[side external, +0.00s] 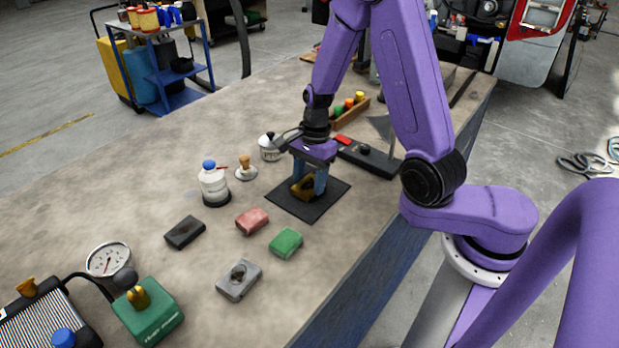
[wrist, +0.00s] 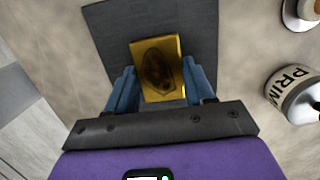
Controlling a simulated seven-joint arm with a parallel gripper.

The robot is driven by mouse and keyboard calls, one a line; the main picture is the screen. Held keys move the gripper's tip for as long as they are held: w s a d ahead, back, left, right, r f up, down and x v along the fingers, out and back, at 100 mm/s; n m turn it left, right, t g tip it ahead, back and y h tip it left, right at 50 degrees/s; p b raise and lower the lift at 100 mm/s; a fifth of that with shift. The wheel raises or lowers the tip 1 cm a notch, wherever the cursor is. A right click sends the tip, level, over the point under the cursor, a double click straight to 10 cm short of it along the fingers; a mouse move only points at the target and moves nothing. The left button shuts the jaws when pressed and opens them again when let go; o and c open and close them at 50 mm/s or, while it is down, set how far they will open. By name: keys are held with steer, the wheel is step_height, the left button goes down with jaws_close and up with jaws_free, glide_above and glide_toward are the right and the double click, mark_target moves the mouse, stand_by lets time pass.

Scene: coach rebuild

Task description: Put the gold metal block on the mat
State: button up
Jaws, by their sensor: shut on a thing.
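The gold metal block (side external: 303,188) has a dark patch on its top face, which shows in the wrist view (wrist: 156,66). My gripper (side external: 308,180) is shut on the block, with one blue finger on each side of it in the wrist view (wrist: 153,88). The block is over the dark square mat (side external: 292,206), inside its outline. It looks at or very near the mat surface; I cannot tell whether it touches. The mat also shows in the wrist view (wrist: 197,32).
A dark block (side external: 185,232), red block (side external: 252,221), green block (side external: 286,243) and grey block (side external: 239,280) lie left of and in front of the mat. A white bottle (side external: 213,184) and a wooden-handled stamp (side external: 245,167) stand left. A black device (side external: 366,157) lies behind.

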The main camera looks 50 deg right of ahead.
steer(key=shift+f, duration=0.1)
steer(key=o, duration=1.3)
steer(key=shift+f, duration=0.1)
step_height(320, 180, up, 12)
steer(key=d, duration=0.2)
steer(key=s+a+r+n+h, duration=0.1)
steer(key=s+a+n, duration=0.65)
steer(key=n, duration=0.95)
steer(key=s+n, duration=0.4)
steer(key=s, duration=0.1)
steer(key=s+d+n, duration=0.1)
steer(key=s+n, duration=0.4)
steer(key=s+d+n, duration=0.1)
steer(key=s+n, duration=0.3)
steer(key=s, duration=0.1)
steer(key=shift+d+r+n, duration=0.2)
steer(key=shift+r+n, duration=0.05)
steer(key=shift+n, duration=0.05)
